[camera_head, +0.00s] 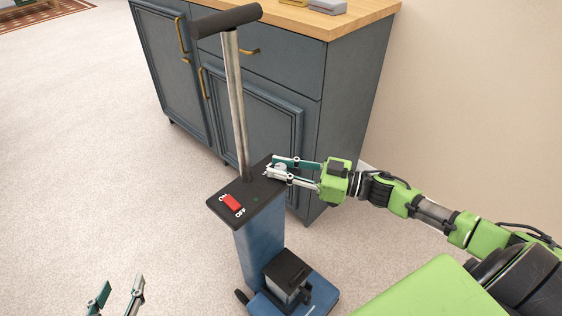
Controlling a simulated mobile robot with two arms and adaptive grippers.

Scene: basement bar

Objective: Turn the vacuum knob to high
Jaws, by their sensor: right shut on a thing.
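The vacuum (259,251) stands upright with a blue body, a black top plate (257,196) and a dark handle (226,21) on a metal pole. A red switch (232,202) with ON and OFF labels sits at the near left of the plate. My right gripper (275,171) reaches in from the right and is shut on a small knob (279,167) at the far right of the plate. The fingers largely hide the knob, so its setting cannot be read. My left gripper (118,296) is at the bottom left, empty, its two fingers apart, away from the vacuum.
A blue-grey cabinet (345,90) with a wooden top (300,18) stands just behind the vacuum. Small items (328,6) lie on it. A beige wall (480,90) is at the right. Open carpet (90,150) lies to the left.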

